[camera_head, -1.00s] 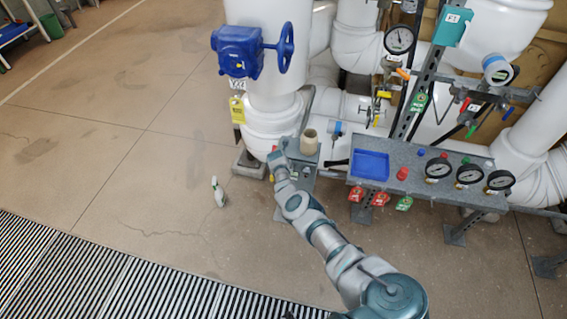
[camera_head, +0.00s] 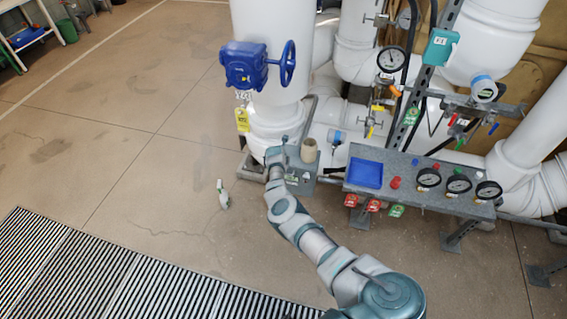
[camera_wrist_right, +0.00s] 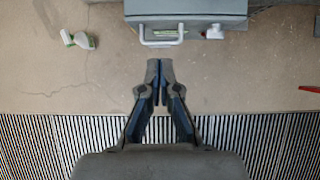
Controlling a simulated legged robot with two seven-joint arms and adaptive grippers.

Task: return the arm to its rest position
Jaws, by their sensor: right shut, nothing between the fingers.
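My right arm reaches from the bottom of the head view up toward the white pipes. Its far end (camera_head: 276,158) is near the base of the large vertical pipe, left of a tan cylinder, and the fingers are too small to make out there. In the right wrist view my right gripper (camera_wrist_right: 160,68) is shut, with its fingertips together and nothing between them. It is over the floor, in front of a grey box with a white handle (camera_wrist_right: 162,36). My left gripper is in neither view.
A grey bench (camera_head: 408,182) holds a blue tray (camera_head: 366,173) and several gauges, right of my arm. A blue valve (camera_head: 245,66) is on the large pipe. A white and green bottle (camera_head: 222,194) is on the floor. Open floor lies left, with a grating (camera_head: 60,270) in front.

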